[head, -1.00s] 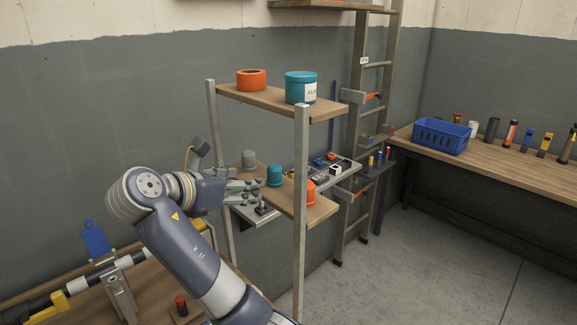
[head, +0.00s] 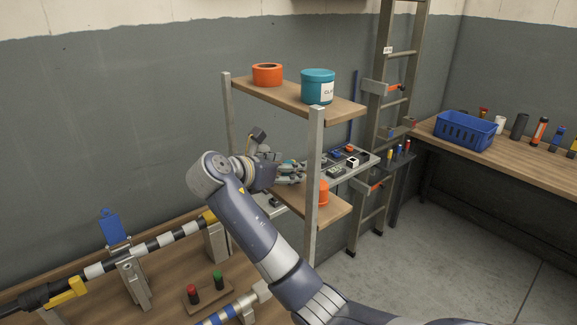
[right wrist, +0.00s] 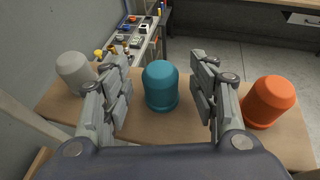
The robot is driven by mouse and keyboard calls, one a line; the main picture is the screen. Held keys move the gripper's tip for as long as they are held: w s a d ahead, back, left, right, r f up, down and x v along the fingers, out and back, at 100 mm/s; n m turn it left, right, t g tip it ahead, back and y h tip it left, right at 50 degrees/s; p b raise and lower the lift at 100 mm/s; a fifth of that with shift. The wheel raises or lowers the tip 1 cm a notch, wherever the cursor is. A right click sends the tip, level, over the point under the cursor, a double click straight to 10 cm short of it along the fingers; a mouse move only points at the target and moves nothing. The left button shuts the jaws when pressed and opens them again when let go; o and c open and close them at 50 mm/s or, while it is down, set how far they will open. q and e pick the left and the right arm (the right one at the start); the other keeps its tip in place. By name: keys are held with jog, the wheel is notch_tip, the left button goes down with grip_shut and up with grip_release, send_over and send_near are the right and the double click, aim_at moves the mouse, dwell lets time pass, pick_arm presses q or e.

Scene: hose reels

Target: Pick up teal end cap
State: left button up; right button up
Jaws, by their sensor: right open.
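The teal end cap (right wrist: 161,88) stands upright on the wooden middle shelf (right wrist: 150,125), rounded top up. In the right wrist view it sits between the two fingers of my right gripper (right wrist: 162,86), with a gap on each side. The gripper is open and holds nothing. In the head view my right gripper (head: 293,173) reaches into the shelf from the left and hides most or all of the teal cap. My left gripper is not in view.
A grey cap (right wrist: 75,70) stands left of the fingers and an orange cap (right wrist: 268,102) right of them. A shelf post (head: 314,185) rises in front. The upper board (head: 340,108) holds an orange ring (head: 267,75) and a teal tub (head: 318,88).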

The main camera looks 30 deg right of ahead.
jog(key=shift+x, duration=0.85)
jog(key=shift+a, duration=0.1)
jog(key=c, duration=1.1)
